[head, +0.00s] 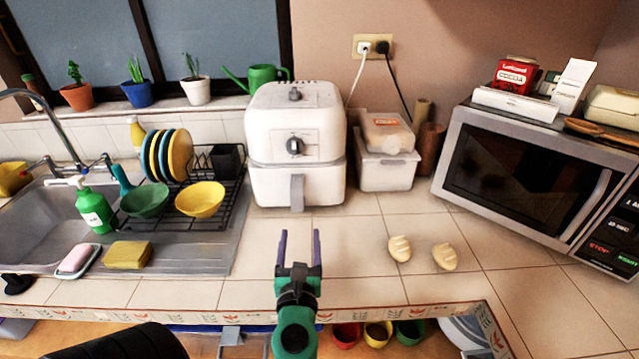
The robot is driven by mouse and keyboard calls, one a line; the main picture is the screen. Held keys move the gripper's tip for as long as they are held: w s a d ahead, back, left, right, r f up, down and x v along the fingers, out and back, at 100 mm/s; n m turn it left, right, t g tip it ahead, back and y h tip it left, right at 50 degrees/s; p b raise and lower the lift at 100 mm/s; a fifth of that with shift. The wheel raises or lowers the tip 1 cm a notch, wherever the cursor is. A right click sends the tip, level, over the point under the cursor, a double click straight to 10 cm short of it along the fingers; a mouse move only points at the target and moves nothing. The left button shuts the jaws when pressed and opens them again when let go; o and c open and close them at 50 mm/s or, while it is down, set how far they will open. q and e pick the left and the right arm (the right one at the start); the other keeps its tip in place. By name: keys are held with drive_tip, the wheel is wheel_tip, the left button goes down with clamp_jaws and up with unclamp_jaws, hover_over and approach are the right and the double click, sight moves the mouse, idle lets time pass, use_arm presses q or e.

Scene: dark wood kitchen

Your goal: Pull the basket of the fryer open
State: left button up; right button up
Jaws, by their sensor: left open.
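The white fryer (296,122) stands upright on the tiled counter, against the back wall. Its basket (268,188) is the lower part of the body and looks pushed in. A grey vertical handle (297,192) sticks out at the middle of the basket front. My left gripper (299,248) is open and empty over the front of the counter. Its two purple fingers point toward the fryer, just below the handle in the picture and apart from it. My right gripper is not in view.
A dish rack (190,215) with plates and bowls stands left of the fryer, beside the sink (50,225). A white container (387,170) and a microwave (535,175) stand to the right. Two bread rolls (399,248) lie on the counter. The tiles before the fryer are clear.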

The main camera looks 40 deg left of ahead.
sight(297, 200)
use_arm(q)
drive_tip(key=p+x, duration=0.1)
drive_tip(key=x, duration=0.2)
drive_tip(key=r+p+x, duration=0.1)
drive_tip(key=x, duration=0.2)
drive_tip(key=a+p+x, duration=0.1)
drive_tip(key=x, duration=0.2)
drive_tip(key=shift+s+a+r, duration=0.1)
drive_tip(key=shift+s+r, duration=0.05)
drive_tip(key=shift+s, duration=0.05)
drive_tip(key=x, duration=0.3)
drive_tip(key=shift+w+f, duration=0.15)
drive_tip(key=shift+f, duration=0.05)
drive_tip(key=shift+w+a, duration=0.1)
drive_tip(key=shift+a, duration=0.1)
drive_tip(key=shift+r, duration=0.1)
drive_tip(key=shift+c, duration=0.3)
drive_tip(key=c, duration=1)
clamp_jaws()
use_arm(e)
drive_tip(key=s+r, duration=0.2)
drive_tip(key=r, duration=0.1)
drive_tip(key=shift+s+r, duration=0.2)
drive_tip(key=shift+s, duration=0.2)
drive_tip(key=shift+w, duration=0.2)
